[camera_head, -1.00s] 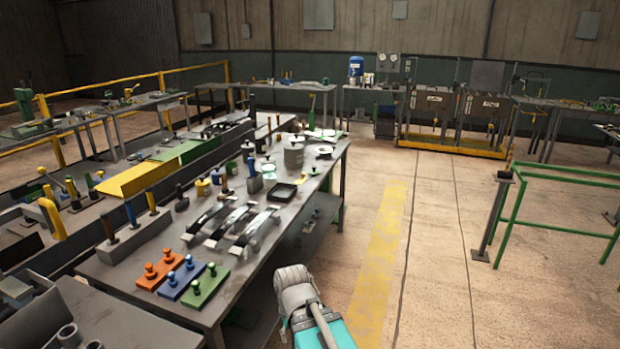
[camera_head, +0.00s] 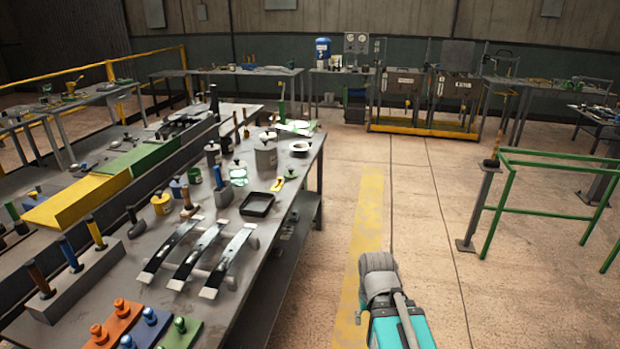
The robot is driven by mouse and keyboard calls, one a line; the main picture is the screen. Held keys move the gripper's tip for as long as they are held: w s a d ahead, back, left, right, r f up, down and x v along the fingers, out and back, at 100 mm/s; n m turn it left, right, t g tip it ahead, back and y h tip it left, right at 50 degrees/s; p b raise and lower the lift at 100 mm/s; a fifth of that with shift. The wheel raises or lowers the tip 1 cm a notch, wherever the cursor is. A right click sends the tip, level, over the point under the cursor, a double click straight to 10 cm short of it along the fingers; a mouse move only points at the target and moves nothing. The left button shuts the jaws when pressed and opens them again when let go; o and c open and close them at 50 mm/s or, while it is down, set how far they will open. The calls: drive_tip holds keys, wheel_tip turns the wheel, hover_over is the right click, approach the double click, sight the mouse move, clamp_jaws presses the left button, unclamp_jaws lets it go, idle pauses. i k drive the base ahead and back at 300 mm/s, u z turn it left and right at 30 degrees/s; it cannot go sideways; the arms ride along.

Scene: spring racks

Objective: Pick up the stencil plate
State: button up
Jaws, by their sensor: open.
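I cannot pick out a stencil plate with certainty. Thin pale green and white flat pieces (camera_head: 298,127) lie at the far end of the long workbench (camera_head: 222,318), too small to identify. Part of my arm, grey and teal, shows at the bottom, right of the bench and over the floor. No gripper fingers show, so I cannot see where my gripper is relative to the plate.
The bench holds three curved metal strips (camera_head: 213,252), a black tray (camera_head: 257,204), a grey pot (camera_head: 266,158) and coloured knobbed blocks (camera_head: 147,326). Green railing (camera_head: 507,195) stands at right. The floor by the yellow stripe (camera_head: 371,215) is clear.

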sight(274, 188)
drive_tip(key=z, duration=0.25)
drive_tip(key=i, duration=1.55)
drive_tip(key=u, duration=0.45)
drive_tip(key=i, duration=0.5)
drive_tip(key=u, duration=0.45)
drive_tip(key=k, duration=0.85)
drive_tip(key=u, duration=0.15)
drive_tip(key=i, duration=0.4)
drive_tip(key=z, duration=0.05)
